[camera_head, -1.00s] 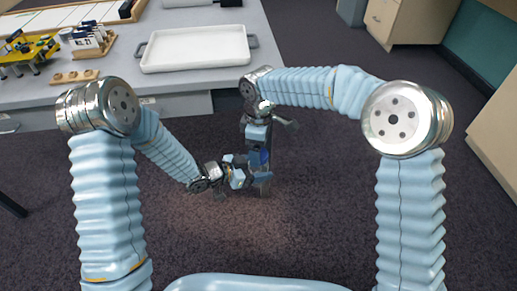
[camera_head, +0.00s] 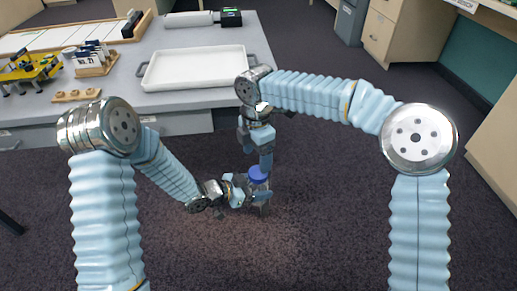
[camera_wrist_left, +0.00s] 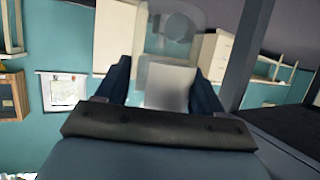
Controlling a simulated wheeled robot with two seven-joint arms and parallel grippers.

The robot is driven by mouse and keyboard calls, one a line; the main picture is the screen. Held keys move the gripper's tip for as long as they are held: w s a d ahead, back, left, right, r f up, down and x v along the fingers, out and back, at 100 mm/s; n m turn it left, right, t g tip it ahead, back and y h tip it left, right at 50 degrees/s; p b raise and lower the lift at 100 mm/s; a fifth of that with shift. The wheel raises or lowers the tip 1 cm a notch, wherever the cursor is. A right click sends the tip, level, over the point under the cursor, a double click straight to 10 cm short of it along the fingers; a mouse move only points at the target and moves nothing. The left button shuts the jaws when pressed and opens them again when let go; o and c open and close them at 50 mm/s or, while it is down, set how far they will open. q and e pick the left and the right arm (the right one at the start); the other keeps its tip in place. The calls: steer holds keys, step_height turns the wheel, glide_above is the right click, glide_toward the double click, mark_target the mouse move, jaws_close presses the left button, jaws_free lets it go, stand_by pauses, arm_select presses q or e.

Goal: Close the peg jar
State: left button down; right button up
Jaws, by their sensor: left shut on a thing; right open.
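A clear jar (camera_wrist_left: 170,75) is between the fingers of my left gripper (camera_wrist_left: 163,82) in the left wrist view; its see-through wall shows a pale block inside. In the head view my left gripper (camera_head: 256,195) is shut on the jar, low over the floor in front of the table. A blue lid (camera_head: 258,174) is at the jar's top; I cannot tell whether it is seated or turned tight. My right gripper (camera_head: 264,158) is open and points down at the lid from above. The gripper fingers partly hide the jar and lid.
The grey table (camera_head: 203,101) stands ahead with a white tray (camera_head: 195,68), a yellow model (camera_head: 32,68) and a wooden block with holes (camera_head: 77,95). Cabinets (camera_head: 395,30) stand at the back right. The dark floor (camera_head: 320,225) around the grippers is clear.

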mark_target(258, 172)
steer(key=n, duration=0.1)
steer(key=r+n, duration=0.1)
steer(key=n, duration=0.2)
steer(key=shift+w+d+r, duration=0.25)
steer(key=shift+r, duration=0.1)
steer(key=shift+f, duration=4)
